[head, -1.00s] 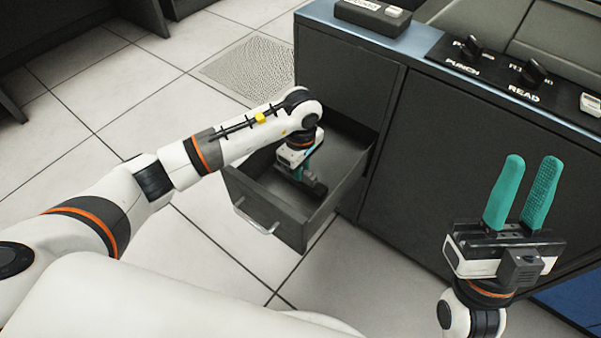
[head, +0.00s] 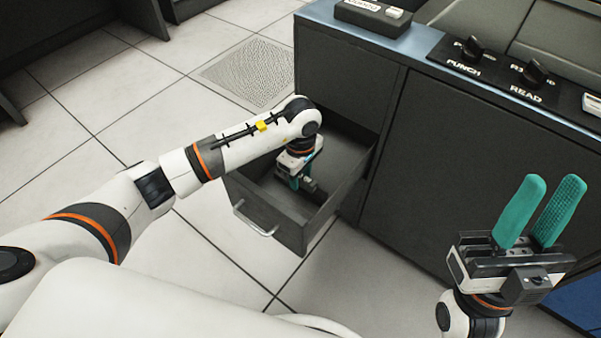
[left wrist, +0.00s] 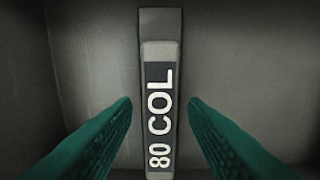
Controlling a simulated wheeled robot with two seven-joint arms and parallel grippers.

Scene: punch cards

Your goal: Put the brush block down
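In the left wrist view the teal fingers of my left gripper (left wrist: 160,102) stand apart on either side of the block, with a gap on each side. My left gripper is inside the open drawer (head: 270,207). My right gripper (head: 553,182) is open and empty, fingers pointing up, in front of the cabinet.
The drawer's walls stand close around my left gripper; its front has a metal handle (head: 256,222). The cabinet (head: 450,170) is to the right, with PUNCH (head: 473,48) and READ (head: 535,73) knobs on top. Tiled floor (head: 130,85) is clear at left.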

